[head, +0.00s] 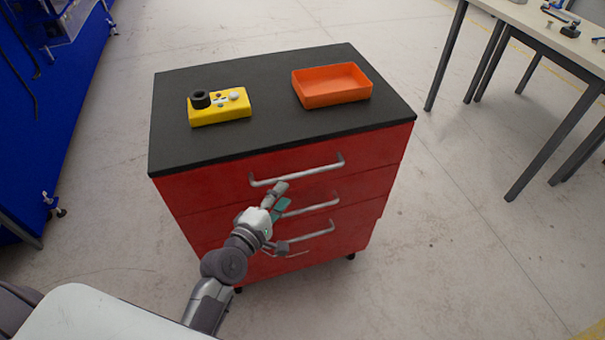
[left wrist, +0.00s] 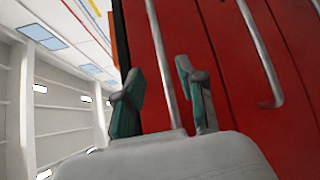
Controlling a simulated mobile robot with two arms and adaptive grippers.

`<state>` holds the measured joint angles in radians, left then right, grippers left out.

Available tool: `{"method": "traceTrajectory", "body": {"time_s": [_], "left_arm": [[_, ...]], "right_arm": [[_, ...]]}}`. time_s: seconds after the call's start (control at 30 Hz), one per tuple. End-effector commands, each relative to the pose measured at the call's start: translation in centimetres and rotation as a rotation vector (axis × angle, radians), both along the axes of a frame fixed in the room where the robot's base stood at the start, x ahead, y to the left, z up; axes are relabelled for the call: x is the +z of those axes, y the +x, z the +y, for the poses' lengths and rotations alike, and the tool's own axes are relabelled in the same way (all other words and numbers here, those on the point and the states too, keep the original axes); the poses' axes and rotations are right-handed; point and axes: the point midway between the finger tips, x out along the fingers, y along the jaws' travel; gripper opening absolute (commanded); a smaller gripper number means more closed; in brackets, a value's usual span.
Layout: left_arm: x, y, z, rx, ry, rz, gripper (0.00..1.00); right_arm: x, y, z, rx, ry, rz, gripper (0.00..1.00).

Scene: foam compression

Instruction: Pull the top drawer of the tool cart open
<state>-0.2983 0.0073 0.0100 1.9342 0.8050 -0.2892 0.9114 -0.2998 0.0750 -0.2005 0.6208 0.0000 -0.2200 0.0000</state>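The red tool cart (head: 180,208) stands in the middle of the head view. Its top drawer (head: 215,180) looks closed, its front in line with the drawers below. The top drawer's grey bar handle (head: 318,168) runs across the front. My left gripper (head: 281,196) is in front of the cart, close to this handle. In the left wrist view the open gripper (left wrist: 160,68) has one finger on each side of the top handle (left wrist: 161,45). I cannot tell whether the fingers touch it. My right gripper is in neither view.
On the cart's black top (head: 265,110) are a yellow block (head: 222,116) with small parts and an orange tray (head: 330,98). More handles (head: 308,207) sit below the top one. A table (head: 545,40) stands at right, blue equipment (head: 40,120) at left. Floor around the cart is clear.

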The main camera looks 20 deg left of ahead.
Motion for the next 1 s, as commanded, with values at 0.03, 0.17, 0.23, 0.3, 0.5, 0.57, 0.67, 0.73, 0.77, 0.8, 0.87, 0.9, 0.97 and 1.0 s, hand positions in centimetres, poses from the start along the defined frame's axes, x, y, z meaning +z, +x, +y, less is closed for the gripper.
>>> {"method": "traceTrajectory", "body": {"time_s": [0.03,0.17,0.23,0.3,0.5,0.57,0.67,0.73,0.77,0.8,0.87,0.9,0.97,1.0], "left_arm": [[0.1,1.3,-0.3,-0.001,-0.001,-0.003,0.39],[-0.4,4.0,-0.8,0.0,0.002,-0.001,0.39],[-0.6,5.4,-1.1,0.0,0.002,-0.001,0.39],[-0.9,6.6,-1.3,0.0,0.002,0.0,0.39],[-1.3,8.8,-1.8,-0.001,0.003,0.0,0.39],[-1.3,9.1,-1.9,-0.001,0.003,0.0,0.39],[-1.4,9.3,-1.9,-0.001,0.003,0.001,0.39],[-1.4,9.4,-1.9,-0.001,0.003,0.001,0.39],[-1.4,9.4,-1.9,-0.001,0.003,0.001,0.39],[-1.4,9.3,-1.9,0.0,0.003,0.001,0.39],[-1.4,9.3,-1.9,0.0,0.003,0.001,0.39],[-1.4,9.3,-1.9,0.0,0.003,0.001,0.38],[-1.4,9.3,-1.9,0.0,0.003,0.001,0.28],[-1.4,9.3,-1.9,0.0,0.003,0.001,0.21]], "right_arm": [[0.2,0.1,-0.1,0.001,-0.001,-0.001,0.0],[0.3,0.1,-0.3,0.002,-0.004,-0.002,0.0],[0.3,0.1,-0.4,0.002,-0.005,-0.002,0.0],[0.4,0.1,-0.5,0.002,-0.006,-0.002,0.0],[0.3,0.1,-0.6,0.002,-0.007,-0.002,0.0],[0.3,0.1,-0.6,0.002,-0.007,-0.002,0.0],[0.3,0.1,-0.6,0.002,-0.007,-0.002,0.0],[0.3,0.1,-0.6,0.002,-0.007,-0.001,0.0],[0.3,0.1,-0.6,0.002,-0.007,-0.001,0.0],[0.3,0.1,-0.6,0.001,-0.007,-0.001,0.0],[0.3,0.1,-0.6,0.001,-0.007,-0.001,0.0],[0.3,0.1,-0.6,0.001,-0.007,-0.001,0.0],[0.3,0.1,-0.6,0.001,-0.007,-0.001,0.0],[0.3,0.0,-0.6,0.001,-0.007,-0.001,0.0]]}}
